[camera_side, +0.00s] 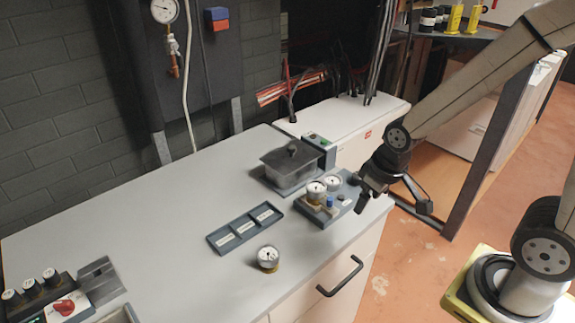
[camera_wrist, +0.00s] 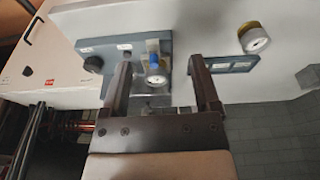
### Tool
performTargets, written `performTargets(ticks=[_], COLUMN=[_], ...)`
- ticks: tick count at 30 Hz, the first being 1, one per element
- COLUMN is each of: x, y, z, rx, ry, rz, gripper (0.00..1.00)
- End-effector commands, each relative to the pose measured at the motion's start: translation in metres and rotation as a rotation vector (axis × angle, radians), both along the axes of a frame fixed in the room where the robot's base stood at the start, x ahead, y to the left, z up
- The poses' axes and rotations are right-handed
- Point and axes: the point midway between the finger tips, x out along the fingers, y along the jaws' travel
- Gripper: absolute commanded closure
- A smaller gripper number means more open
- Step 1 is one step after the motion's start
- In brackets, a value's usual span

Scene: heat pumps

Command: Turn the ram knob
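A dark blue-grey gauge block (camera_side: 336,207) sits near the right edge of the worktop. The labels are too small to read, so I cannot tell which knob is the ram knob. The dark knob is outside the fingers, to the left. I see no contact.
A grey lidded box (camera_side: 291,166) stands behind the block. A control panel with a red knob (camera_side: 64,306) is at the front left. The middle worktop is clear.

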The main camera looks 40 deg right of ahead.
Motion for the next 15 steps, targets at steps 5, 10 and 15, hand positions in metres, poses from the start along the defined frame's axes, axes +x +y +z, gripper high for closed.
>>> performTargets(ticks=[5, 10, 15], x=[0.022, 0.051, 0.079], y=[-0.014, -0.037, -0.066], z=[0.000, -0.001, -0.005], rx=[-0.029, -0.064, -0.091], ry=[0.026, 0.068, 0.111], rz=[0.096, 0.248, 0.419], gripper=[0.07, 0.07, 0.07])
